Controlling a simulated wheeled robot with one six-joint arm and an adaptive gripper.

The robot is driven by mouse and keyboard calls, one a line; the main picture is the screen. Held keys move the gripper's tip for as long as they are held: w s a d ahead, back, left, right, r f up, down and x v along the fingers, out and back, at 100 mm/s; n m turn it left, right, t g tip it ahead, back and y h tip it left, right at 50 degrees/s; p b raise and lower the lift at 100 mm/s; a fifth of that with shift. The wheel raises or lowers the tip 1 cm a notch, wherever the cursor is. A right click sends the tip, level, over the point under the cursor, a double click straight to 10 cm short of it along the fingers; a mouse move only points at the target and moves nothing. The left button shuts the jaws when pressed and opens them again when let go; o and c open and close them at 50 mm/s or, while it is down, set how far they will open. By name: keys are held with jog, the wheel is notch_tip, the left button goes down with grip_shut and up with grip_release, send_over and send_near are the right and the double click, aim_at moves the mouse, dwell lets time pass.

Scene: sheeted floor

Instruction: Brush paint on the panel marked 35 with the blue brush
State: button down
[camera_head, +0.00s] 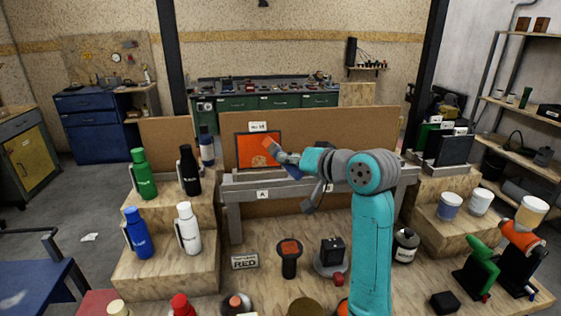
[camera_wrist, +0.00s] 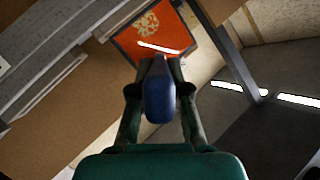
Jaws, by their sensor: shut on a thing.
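The panel (camera_head: 250,160) is an orange board in a dark frame. It stands upright against the wooden back board, behind the grey rail, with a small label above it whose number is too small to read surely. It also shows in the wrist view (camera_wrist: 125,42), with a pale yellowish pattern and a bright white streak on it. My gripper (camera_head: 282,157) is in front of the panel's right side. In the wrist view my gripper (camera_wrist: 157,75) is shut on the blue brush (camera_wrist: 159,98), which points at the panel. I cannot tell whether its tip, hidden here, touches it.
Several bottles, green (camera_head: 144,175), black (camera_head: 190,172), blue (camera_head: 137,235) and white (camera_head: 188,230), stand on wooden steps at left. A sign reading RED (camera_head: 245,261) and small tools stand on the bench in front. Paint pots (camera_head: 449,206) stand at right.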

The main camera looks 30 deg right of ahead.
jog(key=d, duration=0.2)
jog(key=s+d, duration=0.1)
jog(key=d, duration=0.1)
jog(key=shift+s, duration=0.2)
dwell(0.3)
jog(key=shift+s, duration=0.1)
jog(key=shift+s+a+r, duration=0.15)
jog(key=shift+s+a, duration=0.15)
jog(key=shift+s, duration=0.6)
jog(key=shift+s+a+r, duration=0.15)
jog(key=shift+s+a, duration=0.15)
jog(key=shift+s, duration=0.65)
jog(key=shift+s+a+r, duration=0.15)
jog(key=shift+s+a, duration=0.15)
jog(key=shift+s, duration=0.6)
jog(key=s, duration=0.1)
jog(key=s+a, duration=0.1)
jog(key=shift+s+r, duration=0.2)
jog(key=shift+s, duration=0.2)
